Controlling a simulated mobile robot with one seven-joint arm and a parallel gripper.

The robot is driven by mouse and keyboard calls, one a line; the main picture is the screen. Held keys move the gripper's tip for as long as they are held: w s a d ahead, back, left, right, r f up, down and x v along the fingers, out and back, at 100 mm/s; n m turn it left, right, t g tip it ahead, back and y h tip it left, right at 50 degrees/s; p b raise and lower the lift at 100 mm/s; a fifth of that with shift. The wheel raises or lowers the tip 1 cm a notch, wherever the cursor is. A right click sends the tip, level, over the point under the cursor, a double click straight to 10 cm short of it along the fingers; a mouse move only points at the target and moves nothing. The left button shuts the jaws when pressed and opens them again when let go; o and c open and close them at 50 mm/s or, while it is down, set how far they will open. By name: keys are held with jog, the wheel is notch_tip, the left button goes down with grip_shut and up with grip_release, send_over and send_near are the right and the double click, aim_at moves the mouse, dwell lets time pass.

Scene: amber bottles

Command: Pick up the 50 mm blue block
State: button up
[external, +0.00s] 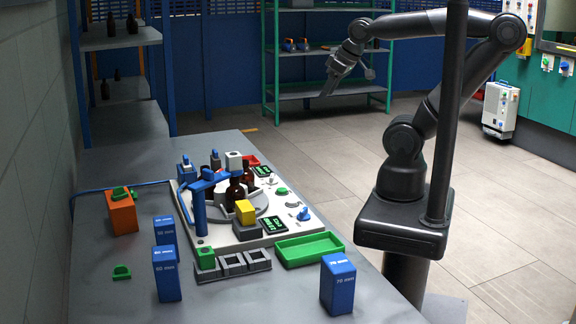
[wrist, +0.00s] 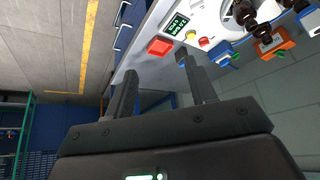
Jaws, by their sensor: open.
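Three blue blocks with size labels stand upright on the grey table in the external view. The far left one (external: 164,231) appears to be the 50 mm block, though its small lettering is hard to read. A larger blue block (external: 166,274) stands just in front of it and hides part of its lower side. The block marked 70 mm (external: 338,284) stands near the front right. My gripper (external: 331,87) is raised beyond the table's far right side, well away from all three. In the wrist view my gripper (wrist: 156,67) is open, with nothing between its fingers.
A white station panel (external: 245,236) with brown bottles and a blue post fills the table's middle. A green tray (external: 310,249) and grey sockets (external: 232,263) line its front. An orange block (external: 122,212) stands at left. The front middle of the table is clear.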

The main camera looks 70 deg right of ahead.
jog(key=o, duration=0.4)
jog(key=w+a+r+n+y, duration=0.1)
jog(key=w+a+r+n, duration=0.15)
jog(key=w+a, duration=0.95)
jog(key=n+g+y, duration=0.2)
jog(key=n, duration=0.4)
send_near(165, 230)
jog(key=w+d, duration=0.1)
jog(key=d, duration=0.1)
jog(key=x, duration=0.5)
jog(key=shift+s+d+f, duration=0.1)
jog(key=shift+d+f, duration=0.05)
jog(key=shift+f, duration=0.1)
jog(key=shift+w+x, duration=0.2)
jog(key=shift+x, duration=2.9)
